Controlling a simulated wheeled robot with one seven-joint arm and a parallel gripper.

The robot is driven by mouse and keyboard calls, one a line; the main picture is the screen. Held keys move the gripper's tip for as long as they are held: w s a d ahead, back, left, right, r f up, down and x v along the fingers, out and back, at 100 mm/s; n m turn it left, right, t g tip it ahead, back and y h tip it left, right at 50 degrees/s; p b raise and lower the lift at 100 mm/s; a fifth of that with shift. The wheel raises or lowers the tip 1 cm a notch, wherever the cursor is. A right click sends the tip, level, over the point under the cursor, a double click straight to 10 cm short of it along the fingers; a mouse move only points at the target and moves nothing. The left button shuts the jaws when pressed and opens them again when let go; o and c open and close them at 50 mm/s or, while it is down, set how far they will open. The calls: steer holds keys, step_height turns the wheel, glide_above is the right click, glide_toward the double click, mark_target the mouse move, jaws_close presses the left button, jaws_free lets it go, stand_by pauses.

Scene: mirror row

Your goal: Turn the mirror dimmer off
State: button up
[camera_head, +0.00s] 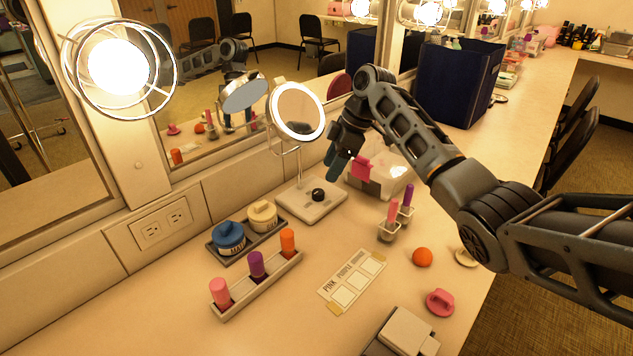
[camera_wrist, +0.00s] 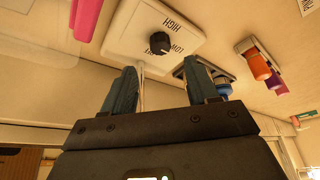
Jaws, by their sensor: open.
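The mirror dimmer is a round black knob (camera_head: 318,195) on the pale base (camera_head: 302,207) of the small round vanity mirror (camera_head: 297,111). The mirror's ring is lit. In the wrist view the knob (camera_wrist: 159,44) sits among printed words; HIGH and LOW can be read, and another word is partly hidden behind the knob. My gripper (camera_head: 337,164) is above and behind the base, beside the mirror's stem, apart from the knob. In the wrist view its two fingers (camera_wrist: 158,82) are spread with nothing held between them, and the knob lies beyond their tips.
A clear box (camera_head: 385,183) with a pink item (camera_head: 360,167) stands close right of my gripper. A tray of jars (camera_head: 213,250), a lipstick rack (camera_head: 262,284), an orange ball (camera_head: 422,257) and a label card (camera_head: 352,278) lie nearer. A dark blue bin (camera_head: 460,80) stands behind.

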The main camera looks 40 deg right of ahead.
mark_target(318, 191)
steer(key=x, duration=0.7)
steer(key=shift+w+a+f, duration=0.1)
steer(key=shift+a+f, duration=0.1)
steer(key=shift+c, duration=0.4)
steer(key=c, duration=1)
